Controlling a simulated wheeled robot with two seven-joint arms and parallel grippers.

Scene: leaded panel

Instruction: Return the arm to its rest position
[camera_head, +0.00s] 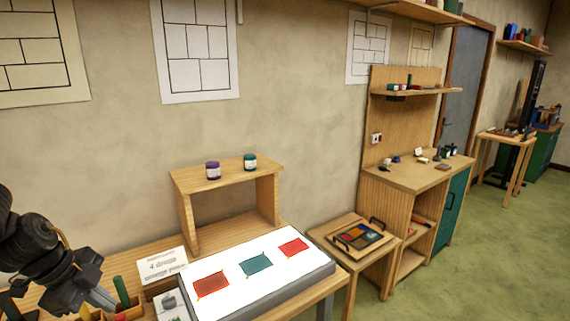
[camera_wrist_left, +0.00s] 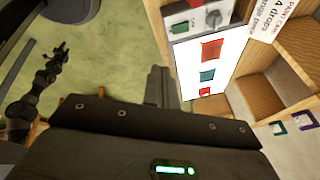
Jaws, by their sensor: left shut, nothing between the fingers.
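My left gripper (camera_head: 103,299) is at the lower left of the head view, beside the small wooden holder at the table's left end. Its closed fingers (camera_wrist_left: 160,88) also show in the left wrist view, with nothing between them. The black arm is bent and partly cut off by the picture's left edge. In the left wrist view my other arm reaches up over the green floor, and its right gripper (camera_wrist_left: 62,48) is too small to read. The right gripper is outside the head view.
A lit white panel (camera_head: 229,291) bears red, teal and red panes. A lettered card (camera_head: 162,265) stands left of it. A wooden riser (camera_head: 185,213) holds a purple jar (camera_head: 213,171) and a teal jar (camera_head: 250,162). A tray (camera_head: 337,241) sits on the side table.

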